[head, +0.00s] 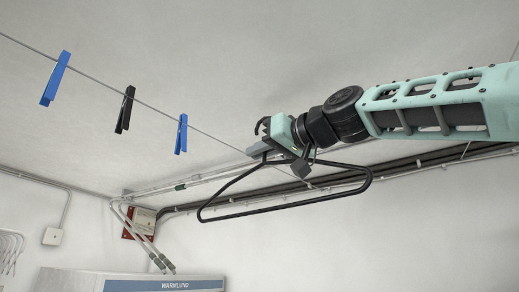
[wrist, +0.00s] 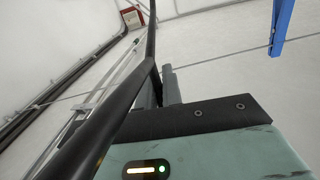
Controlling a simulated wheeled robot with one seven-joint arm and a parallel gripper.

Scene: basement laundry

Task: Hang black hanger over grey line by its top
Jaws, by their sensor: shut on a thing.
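The black hanger (head: 285,208) is a wire loop hanging below my gripper (head: 262,150) in the head view. My gripper is shut on its upper part, and the long bottom bar slants slightly up to the right. In the wrist view the black hanger (wrist: 112,110) crosses close to the camera, beside the finger. The grey line (head: 95,78) runs from the upper left down to the right and passes behind or at my gripper. Whether the hook is over the line cannot be told; my gripper hides part of it.
A blue clothespin (head: 55,80), a black clothespin (head: 125,110) and another blue clothespin (head: 181,134) hang on the line to the left. Pipes and cables (head: 420,162) run along the wall behind. A white appliance (head: 130,284) stands below left. The space under the hanger looks clear.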

